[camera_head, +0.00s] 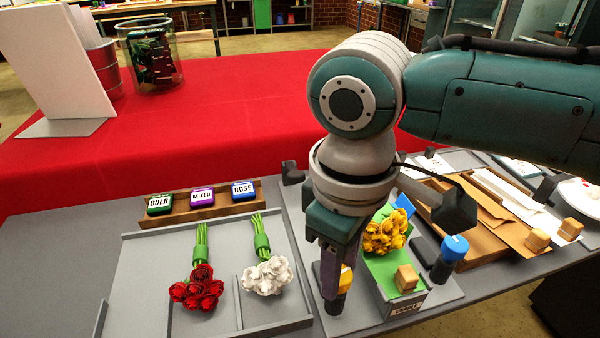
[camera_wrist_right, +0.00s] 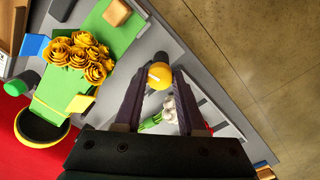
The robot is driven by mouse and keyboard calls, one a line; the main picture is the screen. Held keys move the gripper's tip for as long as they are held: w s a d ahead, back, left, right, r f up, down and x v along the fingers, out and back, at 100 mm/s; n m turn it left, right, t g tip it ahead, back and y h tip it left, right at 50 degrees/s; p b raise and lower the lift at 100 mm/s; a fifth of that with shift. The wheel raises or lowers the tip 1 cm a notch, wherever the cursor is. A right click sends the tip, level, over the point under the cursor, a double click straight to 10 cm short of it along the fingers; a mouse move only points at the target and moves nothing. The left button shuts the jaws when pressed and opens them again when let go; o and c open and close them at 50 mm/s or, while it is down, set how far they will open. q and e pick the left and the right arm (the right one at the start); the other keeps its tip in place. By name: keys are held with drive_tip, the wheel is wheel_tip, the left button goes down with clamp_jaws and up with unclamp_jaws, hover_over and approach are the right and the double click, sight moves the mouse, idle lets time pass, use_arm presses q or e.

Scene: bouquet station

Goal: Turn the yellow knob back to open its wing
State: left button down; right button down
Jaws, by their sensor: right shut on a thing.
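The yellow knob (camera_head: 346,277) stands on a dark post at the left side of the green cradle (camera_head: 379,270). My right gripper (camera_head: 335,275) points down over it and is shut on it; the arm partly covers this in the head view. In the right wrist view the yellow knob (camera_wrist_right: 160,75) sits between the tips of the two fingers. A bunch of yellow roses (camera_head: 385,232) lies in the cradle, and it also shows in the wrist view (camera_wrist_right: 82,55). My left gripper is not in view.
A blue knob (camera_head: 455,247) stands right of the cradle. Red roses (camera_head: 199,289) and white roses (camera_head: 267,276) lie in the grey tray (camera_head: 140,265) on the left. Brown paper sheets (camera_head: 485,222) with wooden blocks (camera_head: 537,240) lie on the right.

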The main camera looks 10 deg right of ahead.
drive_tip(key=n+p, duration=0.2)
drive_tip(key=n, duration=0.1)
drive_tip(key=shift+r+n, duration=0.15)
drive_tip(key=shift+n, duration=0.25)
drive_tip(key=n+p, duration=0.1)
drive_tip(key=n, duration=0.2)
drive_tip(key=shift+n, duration=0.3)
drive_tip(key=n, duration=0.5)
drive_tip(key=shift+p, duration=0.4)
drive_tip(key=shift+n, duration=1.6)
drive_tip(key=c, duration=0.5)
unclamp_jaws()
